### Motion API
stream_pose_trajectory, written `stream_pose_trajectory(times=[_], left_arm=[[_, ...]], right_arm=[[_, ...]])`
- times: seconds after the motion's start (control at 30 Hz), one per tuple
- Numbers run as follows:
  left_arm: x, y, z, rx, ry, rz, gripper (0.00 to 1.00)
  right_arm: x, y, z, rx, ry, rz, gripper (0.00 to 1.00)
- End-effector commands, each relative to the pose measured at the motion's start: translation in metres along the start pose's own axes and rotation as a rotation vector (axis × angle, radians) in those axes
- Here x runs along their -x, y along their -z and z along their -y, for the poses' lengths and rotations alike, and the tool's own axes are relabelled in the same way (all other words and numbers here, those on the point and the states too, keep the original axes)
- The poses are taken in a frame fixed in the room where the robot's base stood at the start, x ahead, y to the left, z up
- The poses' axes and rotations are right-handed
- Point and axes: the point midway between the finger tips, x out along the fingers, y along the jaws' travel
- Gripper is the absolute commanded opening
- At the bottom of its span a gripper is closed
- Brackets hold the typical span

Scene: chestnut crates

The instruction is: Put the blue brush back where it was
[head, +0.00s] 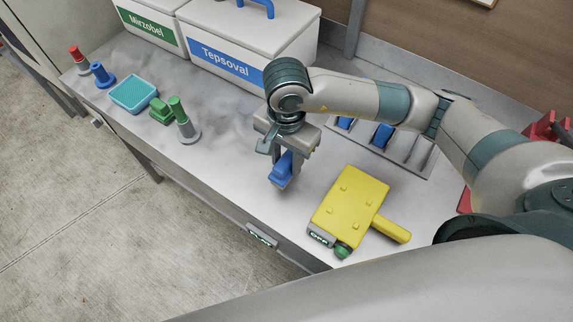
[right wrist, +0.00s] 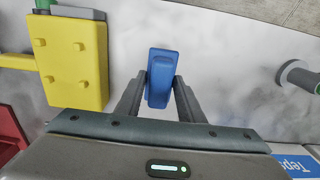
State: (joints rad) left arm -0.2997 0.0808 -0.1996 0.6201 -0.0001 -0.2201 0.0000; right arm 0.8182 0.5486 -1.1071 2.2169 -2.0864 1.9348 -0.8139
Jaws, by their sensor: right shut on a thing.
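My right gripper (head: 284,158) is shut on the blue brush (head: 282,172) and points down over the bench, left of the yellow block. In the right wrist view the blue brush (right wrist: 160,72) stands between the two fingertips (right wrist: 161,86). I cannot tell whether its lower end touches the bench. A grey slotted rack (head: 421,158) lies behind my right arm. Blue pieces (head: 382,135) sit in some slots, and slots to their right look empty. My arm hides part of the rack. My left gripper is not in view.
A yellow studded block (head: 350,208) with a handle lies to the right, near a green-ended piece (head: 342,251) at the front edge. White bins (head: 215,72) stand behind. The bench middle is clear.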

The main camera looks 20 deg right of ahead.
Motion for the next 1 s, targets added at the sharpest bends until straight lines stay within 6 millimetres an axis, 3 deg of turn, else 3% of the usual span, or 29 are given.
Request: stream_pose_trajectory(times=[0.37, 0.7, 0.97, 1.0], left_arm=[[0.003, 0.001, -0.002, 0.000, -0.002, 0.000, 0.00], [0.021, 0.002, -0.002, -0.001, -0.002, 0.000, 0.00], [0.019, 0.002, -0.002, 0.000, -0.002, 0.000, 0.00], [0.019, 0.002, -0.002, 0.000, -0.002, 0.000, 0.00]], right_arm=[[-0.004, 0.000, 0.000, -0.001, -0.002, 0.000, 0.17], [-0.037, 0.000, -0.001, -0.002, -0.002, 0.001, 0.17], [-0.041, 0.000, 0.000, 0.000, 0.000, -0.001, 0.17], [-0.041, 0.000, 0.000, 0.000, 0.000, 0.000, 0.42]])
